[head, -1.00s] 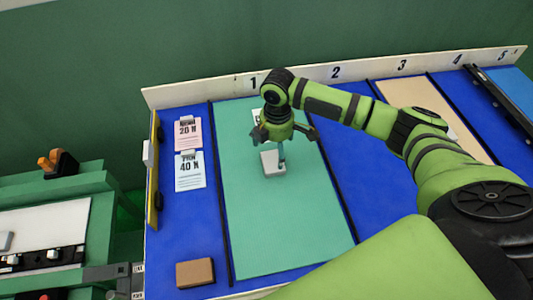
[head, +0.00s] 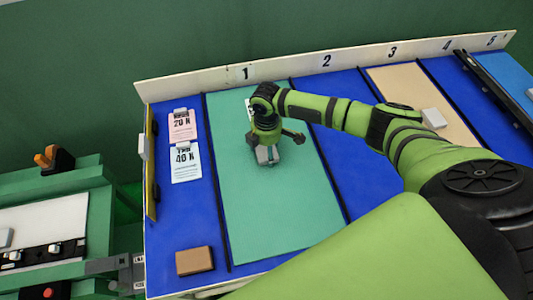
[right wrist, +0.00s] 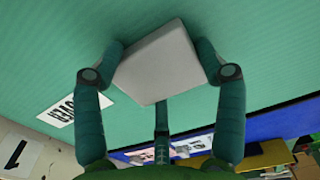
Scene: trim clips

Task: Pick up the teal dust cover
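The teal dust cover (head: 270,215) is a flat teal panel lying over lane 1 of the blue board, between two dark rails. A pale grey block (head: 262,158) sits on its upper half, and the block fills the middle of the right wrist view (right wrist: 158,62). My right gripper (right wrist: 160,58) is down at this block, with a finger close against each side and a third finger below it in the picture. I cannot tell whether the fingers press on it. The cover lies flat. My left gripper is not in view.
A tan panel (head: 405,85) with its own grey block (head: 433,118) covers lane 3. A brown block (head: 194,260) lies at the board's front left, below two cards (head: 185,163). A numbered white strip (head: 290,67) edges the back. Lane 2 is bare blue.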

